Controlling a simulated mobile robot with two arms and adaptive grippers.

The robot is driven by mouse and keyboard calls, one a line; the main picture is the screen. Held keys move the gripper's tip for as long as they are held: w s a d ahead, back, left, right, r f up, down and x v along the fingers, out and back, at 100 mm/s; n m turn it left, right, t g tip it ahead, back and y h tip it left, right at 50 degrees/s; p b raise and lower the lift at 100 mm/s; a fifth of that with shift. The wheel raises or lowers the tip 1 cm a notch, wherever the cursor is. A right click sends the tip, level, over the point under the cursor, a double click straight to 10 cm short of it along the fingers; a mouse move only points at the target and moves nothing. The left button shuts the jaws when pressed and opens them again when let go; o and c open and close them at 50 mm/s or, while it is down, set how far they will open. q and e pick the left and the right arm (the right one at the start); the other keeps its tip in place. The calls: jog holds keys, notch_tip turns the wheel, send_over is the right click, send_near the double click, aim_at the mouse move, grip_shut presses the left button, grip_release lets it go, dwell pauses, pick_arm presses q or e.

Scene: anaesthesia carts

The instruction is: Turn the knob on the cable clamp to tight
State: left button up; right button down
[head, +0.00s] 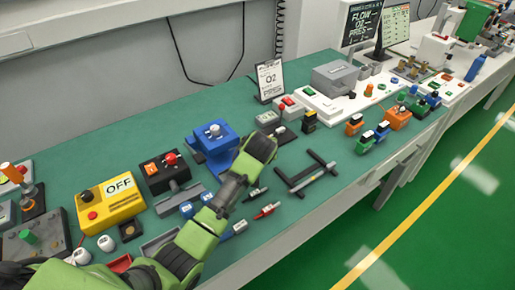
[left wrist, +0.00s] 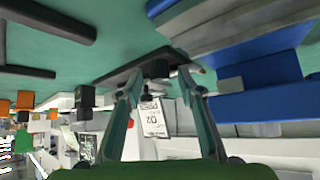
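My left gripper (head: 262,148) reaches in over the middle of the table in the head view. In the left wrist view its two fingers (left wrist: 160,75) are apart, with a small dark round knob (left wrist: 155,69) between their tips. The knob stands on a dark flat base (left wrist: 118,77) on the green top, probably the cable clamp. Whether the fingers touch the knob I cannot tell. In the head view my gripper hides this part. The knob's setting cannot be read. My right gripper is not in view.
A blue device with a grey knob (head: 222,150) stands left of my gripper; a black frame (head: 306,174) lies to its right. Behind are a red-topped lever (head: 281,114) and an O2 sign (head: 269,80). A yellow OFF box (head: 110,204) is farther left.

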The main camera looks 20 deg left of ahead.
pick_arm(q)
jog(key=v, duration=1.2)
